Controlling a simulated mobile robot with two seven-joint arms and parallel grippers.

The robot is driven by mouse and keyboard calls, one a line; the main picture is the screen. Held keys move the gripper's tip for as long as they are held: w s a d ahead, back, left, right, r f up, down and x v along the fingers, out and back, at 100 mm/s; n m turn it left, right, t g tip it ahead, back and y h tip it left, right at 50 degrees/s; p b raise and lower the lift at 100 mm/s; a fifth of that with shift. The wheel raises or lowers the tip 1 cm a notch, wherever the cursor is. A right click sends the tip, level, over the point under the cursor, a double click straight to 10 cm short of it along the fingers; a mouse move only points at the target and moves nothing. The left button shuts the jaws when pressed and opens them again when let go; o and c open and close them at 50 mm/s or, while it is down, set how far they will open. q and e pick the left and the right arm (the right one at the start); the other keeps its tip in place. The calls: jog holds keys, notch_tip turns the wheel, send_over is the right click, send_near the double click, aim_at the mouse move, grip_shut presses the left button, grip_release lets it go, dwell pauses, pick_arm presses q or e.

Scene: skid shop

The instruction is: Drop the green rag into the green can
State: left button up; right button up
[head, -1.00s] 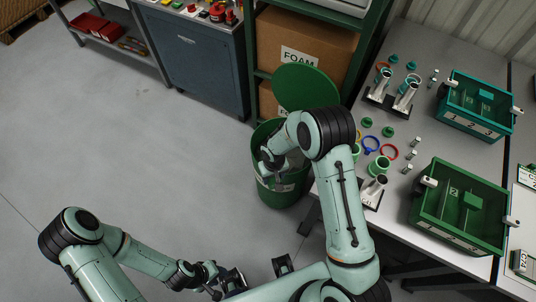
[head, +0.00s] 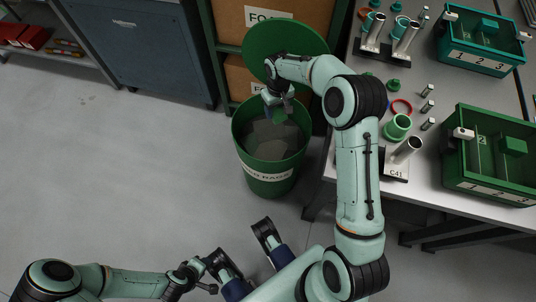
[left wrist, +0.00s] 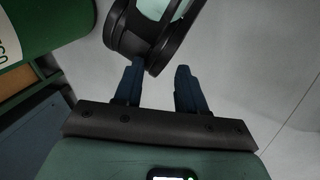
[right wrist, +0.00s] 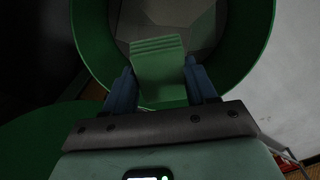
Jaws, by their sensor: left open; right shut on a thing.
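The green can (head: 254,170), labelled for rags, stands on the floor left of the bench. Its round green lid (head: 262,40) is tipped open at the back. Grey material shows inside it. My right gripper (head: 279,104) is over the can's mouth, pointing down, shut on the green rag (head: 279,116). In the right wrist view the rag (right wrist: 158,58) is a folded green piece between the fingers, with the can's rim (right wrist: 262,45) around it. My left gripper (left wrist: 160,70) is open and empty, away from the can; part of the can (left wrist: 40,25) shows at that view's upper left.
The bench (head: 425,190) at right holds a green bin (head: 490,180), a teal bin (head: 480,55), metal tubes on stands (head: 404,150) and coloured rings. A shelf with foam boxes (head: 290,12) stands behind the can. The floor at left is clear.

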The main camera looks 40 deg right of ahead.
pick_arm(q)
jog(key=w+a+f+t+y+b, duration=0.1)
jog(key=w+a+f+b, duration=0.2)
jog(key=w, duration=0.2)
jog(key=shift+w+f+t, duration=0.25)
jog(key=shift+f+t, duration=0.05)
jog(key=shift+f, duration=0.05)
pick_arm(e)
notch_tip(320, 180, down, 6)
jog(key=shift+r, duration=0.15)
pick_arm(q)
jog(key=shift+d, duration=0.1)
pick_arm(e)
jog(key=o, duration=1)
pick_arm(q)
jog(key=s+d+r+g+p, duration=0.1)
jog(key=s+d+r+p, duration=0.1)
jog(key=s, duration=0.3)
jog(key=shift+d+r+g+h+p, duration=0.3)
jog(key=shift+r+h+p, duration=0.1)
jog(key=shift+r, duration=0.3)
pick_arm(e)
notch_tip(320, 180, up, 13)
jog(key=shift+r, duration=0.2)
pick_arm(q)
jog(key=shift+a, duration=0.15)
pick_arm(e)
jog(key=shift+a, duration=0.1)
